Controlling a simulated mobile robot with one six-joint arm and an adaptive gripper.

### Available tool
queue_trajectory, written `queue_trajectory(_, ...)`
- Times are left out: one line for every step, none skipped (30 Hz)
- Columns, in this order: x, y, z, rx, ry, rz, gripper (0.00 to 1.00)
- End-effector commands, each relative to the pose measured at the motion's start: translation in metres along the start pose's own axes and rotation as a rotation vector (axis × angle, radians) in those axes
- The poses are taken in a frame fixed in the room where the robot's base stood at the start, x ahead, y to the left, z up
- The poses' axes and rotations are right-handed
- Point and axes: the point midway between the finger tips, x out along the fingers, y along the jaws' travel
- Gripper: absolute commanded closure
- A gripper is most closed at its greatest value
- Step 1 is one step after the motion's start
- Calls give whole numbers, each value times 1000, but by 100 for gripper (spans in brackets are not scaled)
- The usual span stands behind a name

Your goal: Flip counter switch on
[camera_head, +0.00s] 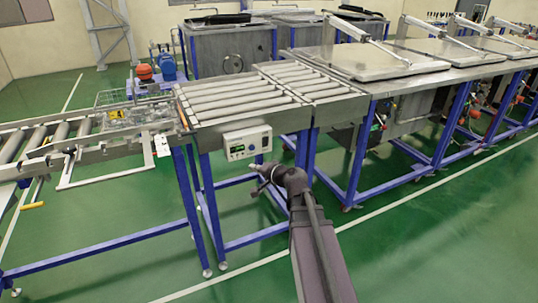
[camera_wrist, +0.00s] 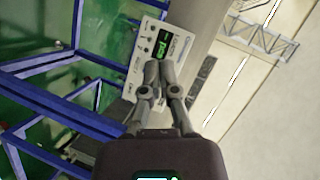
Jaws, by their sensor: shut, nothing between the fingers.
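The counter (camera_head: 247,142) is a pale box with a small green display, fixed to the front of the roller conveyor. It also shows in the wrist view (camera_wrist: 148,45), turned on its side, with a lit green display and small knobs or switches. My gripper (camera_head: 258,168) is just below and in front of the counter in the head view. In the wrist view my gripper (camera_wrist: 160,68) is shut and empty, its fingertips overlapping the lower part of the counter. I cannot tell whether they touch it. The counter's switch is too small to make out clearly.
The roller conveyor (camera_head: 240,97) stands on blue legs behind the counter. Steel tanks with lids (camera_head: 375,62) run to the right. A lower conveyor with a white bracket (camera_head: 115,172) is at the left. The green floor in front is open.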

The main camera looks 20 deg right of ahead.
Motion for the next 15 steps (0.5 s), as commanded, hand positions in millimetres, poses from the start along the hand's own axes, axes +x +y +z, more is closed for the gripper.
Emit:
queue_trajectory(2,17,-16,50,61,-36,100)
queue_trajectory(0,21,-25,79,96,-57,100)
queue_trajectory(-2,26,-37,118,139,-85,100)
queue_trajectory(-4,29,-47,146,172,-103,100)
queue_trajectory(-6,33,-55,173,200,-120,100)
queue_trajectory(-10,37,-65,205,237,-141,100)
queue_trajectory(-12,41,-72,228,262,-155,100)
queue_trajectory(-15,44,-79,250,285,-168,100)
queue_trajectory(-17,47,-86,275,311,-182,100)
queue_trajectory(-19,50,-91,292,329,-192,100)
queue_trajectory(-21,52,-95,305,344,-200,100)
queue_trajectory(-23,54,-100,322,360,-209,100)
queue_trajectory(-25,55,-102,331,371,-213,100)
queue_trajectory(-26,56,-105,339,378,-218,100)
queue_trajectory(-27,56,-107,347,385,-222,100)
